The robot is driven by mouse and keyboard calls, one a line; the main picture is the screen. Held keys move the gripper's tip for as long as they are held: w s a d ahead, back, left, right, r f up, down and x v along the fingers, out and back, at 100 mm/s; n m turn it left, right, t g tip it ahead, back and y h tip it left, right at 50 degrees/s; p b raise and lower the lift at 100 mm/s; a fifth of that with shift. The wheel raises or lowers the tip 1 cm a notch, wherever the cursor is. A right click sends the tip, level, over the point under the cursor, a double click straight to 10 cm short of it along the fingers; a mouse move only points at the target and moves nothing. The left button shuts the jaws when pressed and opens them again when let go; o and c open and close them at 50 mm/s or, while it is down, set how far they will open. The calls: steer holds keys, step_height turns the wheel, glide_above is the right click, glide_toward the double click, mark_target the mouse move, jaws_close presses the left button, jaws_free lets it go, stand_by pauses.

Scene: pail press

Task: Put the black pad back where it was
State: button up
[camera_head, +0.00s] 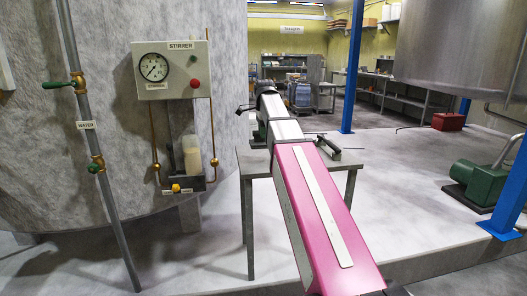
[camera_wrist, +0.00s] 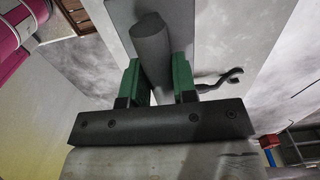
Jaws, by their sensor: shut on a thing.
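The dark grey, round-ended bar (camera_wrist: 152,48) in the wrist view looks like the black pad. My gripper (camera_wrist: 158,88) has its two green fingers shut on it, one on each side. The bar sticks out beyond the fingertips, over a light grey surface. I cannot tell whether it touches that surface. In the head view my pink and white arm reaches to the grey metal table (camera_head: 252,160), with its far end at the table's back left. The arm largely hides the fingers and the held bar there.
A dark tool (camera_head: 338,148) lies at the table's right side. A stirrer panel (camera_head: 172,70) with a gauge and red button is on the tank at left, above a small bottle (camera_head: 192,157). A water pipe (camera_head: 92,130) stands further left. Open floor lies right of the table.

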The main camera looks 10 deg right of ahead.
mark_target(264, 141)
steer(key=shift+f, duration=3.35)
steer(key=shift+f, duration=0.1)
steer(key=o, duration=0.8)
steer(key=shift+o, duration=0.2)
step_height(264, 141, up, 12)
steer(key=shift+r, duration=0.15)
steer(key=shift+s, duration=0.1)
